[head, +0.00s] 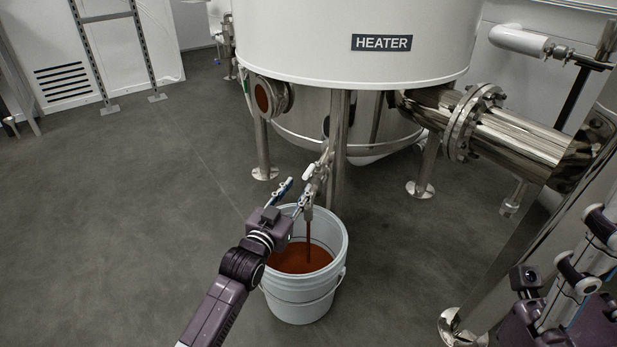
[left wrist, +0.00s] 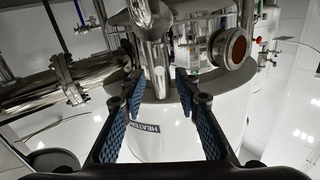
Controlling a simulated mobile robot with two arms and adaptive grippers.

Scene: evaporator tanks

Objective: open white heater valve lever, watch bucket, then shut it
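The white heater tank (head: 350,40) stands at top centre, with a dark label reading HEATER. A thin steel valve pipe (head: 318,183) comes down under it. A small pale part, perhaps the lever (head: 308,171), sits on the valve. Brown liquid runs from the spout into the white bucket (head: 300,305), which holds some. My left gripper (head: 290,192) is beside the valve, over the bucket's far rim. In the left wrist view its blue-padded fingers (left wrist: 160,88) are apart, with a steel pipe (left wrist: 156,60) beyond the gap. I see no lever between them. I cannot make out my right gripper.
A thick flanged steel pipe (head: 500,130) runs right from the tank. Steel legs (head: 263,150) stand on the floor around it. The grey floor (head: 120,230) at left is clear.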

